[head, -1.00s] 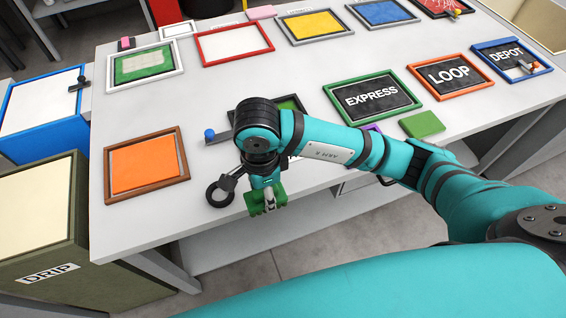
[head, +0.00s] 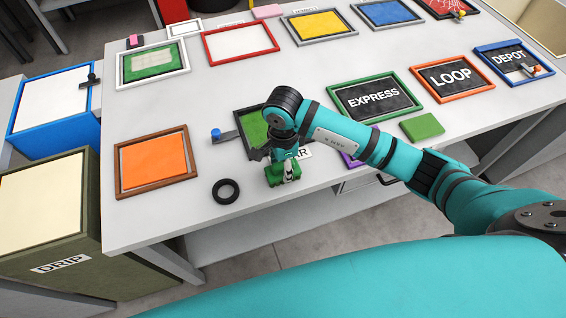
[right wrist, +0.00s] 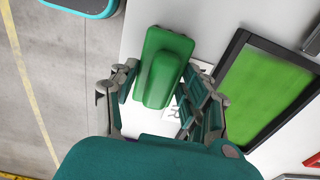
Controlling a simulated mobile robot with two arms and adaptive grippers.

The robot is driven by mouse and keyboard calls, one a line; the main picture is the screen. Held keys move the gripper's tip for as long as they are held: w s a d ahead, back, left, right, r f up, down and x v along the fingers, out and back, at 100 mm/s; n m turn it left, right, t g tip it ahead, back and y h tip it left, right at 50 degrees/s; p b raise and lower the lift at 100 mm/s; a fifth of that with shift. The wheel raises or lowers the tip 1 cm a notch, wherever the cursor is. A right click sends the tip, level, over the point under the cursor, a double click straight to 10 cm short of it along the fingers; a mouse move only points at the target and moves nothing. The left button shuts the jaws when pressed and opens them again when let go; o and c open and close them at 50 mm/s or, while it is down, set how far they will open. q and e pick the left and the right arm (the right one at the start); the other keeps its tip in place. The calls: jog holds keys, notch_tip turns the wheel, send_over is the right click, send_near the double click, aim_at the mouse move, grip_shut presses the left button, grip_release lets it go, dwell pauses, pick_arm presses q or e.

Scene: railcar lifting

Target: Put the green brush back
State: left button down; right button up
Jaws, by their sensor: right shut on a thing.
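The green brush (head: 274,177) is in my right gripper (head: 286,170), low over the front edge of the white table. In the right wrist view the brush (right wrist: 160,58) shows as a green block with a raised ridge, lying between the fingers of my right gripper (right wrist: 163,103), which is shut on it. I cannot tell whether the brush touches the table. A dark-framed green panel (head: 251,128) lies just behind it, partly hidden by my arm; it also shows in the right wrist view (right wrist: 262,92). My left gripper is not in view.
A black ring (head: 226,191) lies left of the brush. An orange panel (head: 152,162) is farther left. A flat green block (head: 422,126) lies right of my right arm, near the EXPRESS board (head: 373,97). A blue-knobbed piece (head: 217,134) sits beside the green panel.

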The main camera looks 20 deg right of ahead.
jog(key=shift+f, duration=0.2)
jog(key=o, duration=1.1)
jog(key=shift+r, duration=0.1)
jog(key=shift+r, duration=0.1)
notch_tip(320, 180, up, 12)
jog(key=b, duration=0.2)
jog(key=shift+b, duration=0.3)
